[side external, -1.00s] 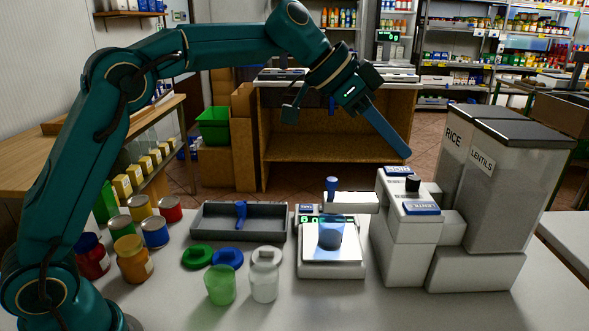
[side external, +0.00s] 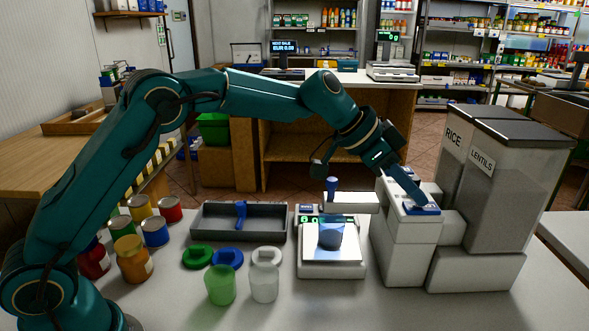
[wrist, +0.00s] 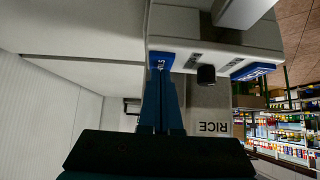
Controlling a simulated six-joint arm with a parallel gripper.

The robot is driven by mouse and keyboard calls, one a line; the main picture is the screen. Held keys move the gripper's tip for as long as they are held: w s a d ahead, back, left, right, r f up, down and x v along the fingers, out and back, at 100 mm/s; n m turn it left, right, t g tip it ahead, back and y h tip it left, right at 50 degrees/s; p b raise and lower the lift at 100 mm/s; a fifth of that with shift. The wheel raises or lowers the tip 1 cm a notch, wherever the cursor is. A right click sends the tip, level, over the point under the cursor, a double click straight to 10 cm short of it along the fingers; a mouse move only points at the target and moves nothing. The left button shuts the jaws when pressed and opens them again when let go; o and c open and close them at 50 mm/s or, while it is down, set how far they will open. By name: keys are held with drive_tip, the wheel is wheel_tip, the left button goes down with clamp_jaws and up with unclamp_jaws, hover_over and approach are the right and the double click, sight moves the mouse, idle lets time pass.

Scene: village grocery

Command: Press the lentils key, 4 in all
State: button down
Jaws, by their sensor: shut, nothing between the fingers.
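The dispenser (side external: 402,240) is a pale block with a blue lentils key (side external: 408,211) on its near top edge. My gripper (side external: 430,206) is shut and empty, its blue fingers slanting down to the right with the tips at the lentils key. In the wrist view the fingertips (wrist: 161,68) meet that blue key (wrist: 182,62); whether it is pressed down I cannot tell. A second blue key (wrist: 253,71) and a black knob (wrist: 206,74) are beside it. The lentils bin (side external: 490,205) stands behind. A blue cup (side external: 330,236) sits on the scale (side external: 332,265) under the spout (side external: 350,202).
Several cans and jars stand near my base. The front of the counter is clear.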

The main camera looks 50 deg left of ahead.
sight(410, 206)
drive_tip(key=shift+f, duration=1.05)
drive_tip(key=shift+r, duration=0.1)
wheel_tip(410, 206, up, 5)
drive_tip(key=shift+w, duration=0.1)
drive_tip(key=v, duration=1)
